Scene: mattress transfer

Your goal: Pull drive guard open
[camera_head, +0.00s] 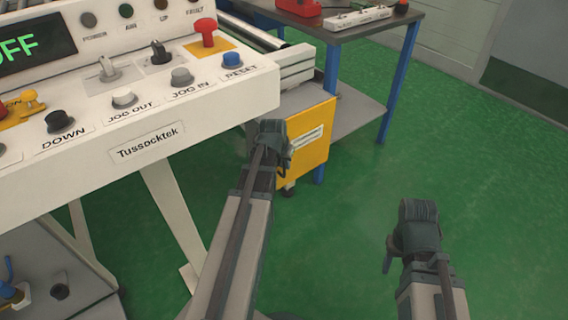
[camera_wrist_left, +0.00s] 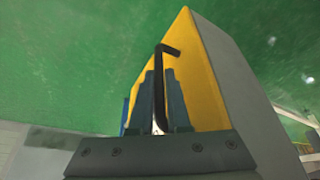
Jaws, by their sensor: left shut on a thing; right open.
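The drive guard (camera_head: 316,139) is a yellow panel with a white label, below the right end of the control console. In the left wrist view, its yellow face (camera_wrist_left: 194,60) rises behind a black bar handle (camera_wrist_left: 160,65) with a bent upper end. My left gripper (camera_head: 281,153) is at the guard's left edge. Its fingers (camera_wrist_left: 160,100) are shut on the handle in the left wrist view. Whether the guard stands ajar is hard to tell. My right gripper (camera_head: 411,226) is open and empty over the green floor, well away from the guard.
The white control console (camera_head: 205,118) overhangs at the upper left, close above my left arm, with buttons and a red knob (camera_head: 207,31). A blue-legged table (camera_head: 388,90) stands behind the guard. Green floor (camera_head: 500,190) is clear to the right.

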